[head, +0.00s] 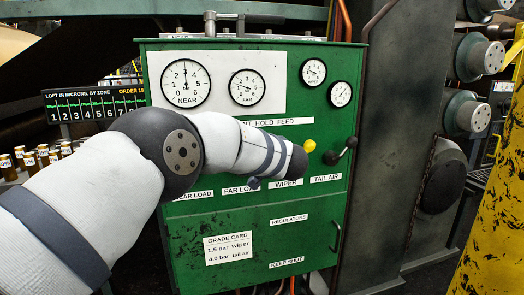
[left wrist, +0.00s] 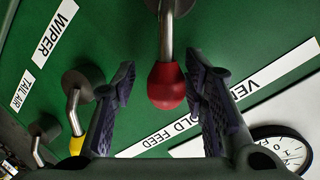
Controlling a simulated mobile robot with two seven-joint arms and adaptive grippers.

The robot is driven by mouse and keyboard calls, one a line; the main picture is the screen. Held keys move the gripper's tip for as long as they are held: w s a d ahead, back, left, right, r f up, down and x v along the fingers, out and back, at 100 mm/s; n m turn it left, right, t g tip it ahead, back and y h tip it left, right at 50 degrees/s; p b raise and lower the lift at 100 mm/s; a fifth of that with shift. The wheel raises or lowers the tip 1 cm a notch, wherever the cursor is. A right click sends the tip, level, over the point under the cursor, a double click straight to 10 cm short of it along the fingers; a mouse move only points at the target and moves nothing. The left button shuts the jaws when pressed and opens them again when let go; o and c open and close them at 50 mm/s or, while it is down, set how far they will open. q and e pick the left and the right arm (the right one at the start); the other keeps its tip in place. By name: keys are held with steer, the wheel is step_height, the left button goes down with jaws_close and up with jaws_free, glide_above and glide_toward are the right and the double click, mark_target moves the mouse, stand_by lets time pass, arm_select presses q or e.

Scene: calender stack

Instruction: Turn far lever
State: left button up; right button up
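In the left wrist view a red-knobbed lever (left wrist: 167,86) stands out from the green panel between the fingers of my left gripper (left wrist: 165,105). The gripper is open, with a finger on each side of the knob and a visible gap on the left side; contact on the right side cannot be told. In the head view my left arm crosses the green cabinet (head: 190,240) and hides this lever and most of the gripper. The FAR LOAD label (head: 240,189) shows partly below the arm. The far gauge (head: 247,87) is above it. My right gripper is not in view.
A yellow-knobbed lever (head: 309,146) and a black-knobbed lever (head: 351,143) stand close to the right of my arm. The near gauge (head: 186,83) is at upper left. Brown bottles (head: 28,160) stand at left; a yellow post (head: 492,200) is at right.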

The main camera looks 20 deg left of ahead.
arm_select(q)
steer(key=shift+r, duration=0.2)
steer(key=shift+s, duration=0.1)
steer(key=v, duration=1.2)
steer(key=s+a+f+m+g+h+p, duration=0.1)
steer(key=s+f, duration=0.2)
steer(key=f, duration=0.6)
steer(key=s+a+f+g+h, duration=0.1)
steer(key=s+a+f+h, duration=0.1)
steer(key=f, duration=0.7)
steer(key=s+a+f+g+h+p, duration=0.15)
steer(key=s+f+g, duration=0.25)
steer(key=s+f, duration=1.35)
steer(key=s+f+n+g+h, duration=0.1)
steer(key=s+g, duration=0.3)
steer(key=s, duration=1.3)
steer(key=s+a+f+n+g+h, duration=0.1)
steer(key=s+g, duration=0.4)
steer(key=s, duration=1.2)
steer(key=shift+s+a+f+n+h+p, duration=0.3)
steer(key=shift+s+f+n+h+p, duration=0.15)
steer(key=shift+f+n+h, duration=0.25)
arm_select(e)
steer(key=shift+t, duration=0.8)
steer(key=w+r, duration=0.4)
